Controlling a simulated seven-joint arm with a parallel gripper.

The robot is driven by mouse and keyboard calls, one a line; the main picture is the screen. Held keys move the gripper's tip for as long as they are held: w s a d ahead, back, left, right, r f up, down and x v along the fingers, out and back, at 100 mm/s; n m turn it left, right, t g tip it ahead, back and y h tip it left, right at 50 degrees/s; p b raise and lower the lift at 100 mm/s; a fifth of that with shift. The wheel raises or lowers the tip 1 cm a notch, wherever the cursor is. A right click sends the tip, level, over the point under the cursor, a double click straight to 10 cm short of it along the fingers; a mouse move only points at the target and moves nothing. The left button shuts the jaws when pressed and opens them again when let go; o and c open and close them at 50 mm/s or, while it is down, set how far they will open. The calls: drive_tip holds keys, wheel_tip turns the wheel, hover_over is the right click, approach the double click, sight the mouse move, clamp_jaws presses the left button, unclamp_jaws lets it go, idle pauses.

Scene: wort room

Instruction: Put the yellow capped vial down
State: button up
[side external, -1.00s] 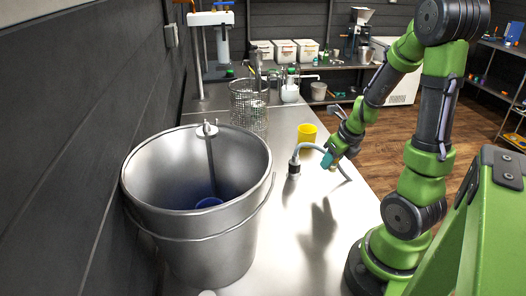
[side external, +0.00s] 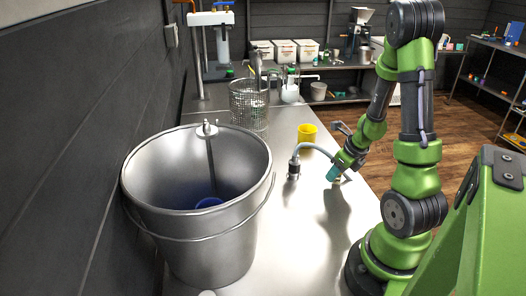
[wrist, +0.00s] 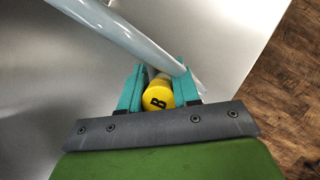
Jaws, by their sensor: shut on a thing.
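The yellow capped vial (wrist: 158,97) is between the two teal fingers of my gripper (wrist: 159,90) in the wrist view. Its yellow cap carries a black letter B and faces the camera. In the side external view my gripper (side external: 335,173) is low over the right part of the metal bench (side external: 300,240), beside the grey hose. The vial is hidden there by the fingers, and I cannot tell whether its lower end touches the bench.
A grey hose (side external: 318,147) arches close by my gripper and crosses the wrist view (wrist: 130,35). A yellow cup (side external: 307,139) stands behind it. A large steel bucket (side external: 205,240) and a wire basket (side external: 249,106) stand to the left. The bench's right edge is near.

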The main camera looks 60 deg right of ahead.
drive_tip(key=shift+f, duration=0.3)
drive_tip(key=shift+f, duration=0.1)
drive_tip(key=o, duration=1.1)
drive_tip(key=shift+c, duration=0.2)
drive_tip(key=shift+r, duration=0.4)
drive_tip(key=v, duration=1.1)
drive_tip(key=shift+r, duration=0.25)
drive_tip(key=shift+s+a, duration=0.1)
